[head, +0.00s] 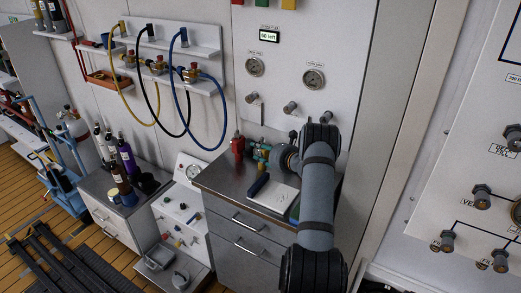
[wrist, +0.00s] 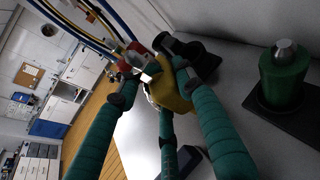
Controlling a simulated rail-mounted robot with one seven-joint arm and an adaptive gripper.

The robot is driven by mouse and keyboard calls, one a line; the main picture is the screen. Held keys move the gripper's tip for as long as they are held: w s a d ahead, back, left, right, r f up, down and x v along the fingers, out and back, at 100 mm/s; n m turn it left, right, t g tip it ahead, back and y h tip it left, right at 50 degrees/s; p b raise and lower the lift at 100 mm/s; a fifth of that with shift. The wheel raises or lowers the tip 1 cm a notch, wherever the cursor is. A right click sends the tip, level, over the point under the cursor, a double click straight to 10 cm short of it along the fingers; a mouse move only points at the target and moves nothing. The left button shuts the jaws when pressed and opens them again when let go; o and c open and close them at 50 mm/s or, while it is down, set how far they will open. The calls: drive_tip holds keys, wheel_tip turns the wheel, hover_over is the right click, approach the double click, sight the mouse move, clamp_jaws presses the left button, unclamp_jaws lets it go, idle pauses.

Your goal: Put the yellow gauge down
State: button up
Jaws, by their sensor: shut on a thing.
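The yellow gauge (wrist: 172,90) is held between the teal fingers of my gripper (wrist: 150,80) in the wrist view. The fingers cover much of it, and its face is hidden. In the head view my gripper (head: 262,154) is over the back of the grey metal cabinet top (head: 217,178), below the wall panel. The gauge cannot be made out there. Whether the gauge touches a surface cannot be told.
A red fitting (head: 238,146) stands left of my gripper. A white notepad (head: 282,195) and a dark blue object (head: 258,185) lie in front. A green cylinder (wrist: 283,80) stands at right in the wrist view. Hoses (head: 183,120) hang at left.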

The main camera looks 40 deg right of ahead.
sight(261, 142)
drive_tip(key=shift+a, duration=0.1)
drive_tip(key=o, duration=1.3)
drive_tip(key=shift+o, duration=0.2)
drive_tip(key=b+v, duration=0.3)
drive_tip(key=v, duration=0.9)
drive_tip(key=p+x, duration=0.3)
drive_tip(key=x, duration=0.8)
drive_tip(key=shift+w, duration=0.55)
drive_tip(key=shift+s+r+b, duration=0.1)
drive_tip(key=shift+r+b, duration=0.55)
drive_tip(key=shift+r, duration=1.15)
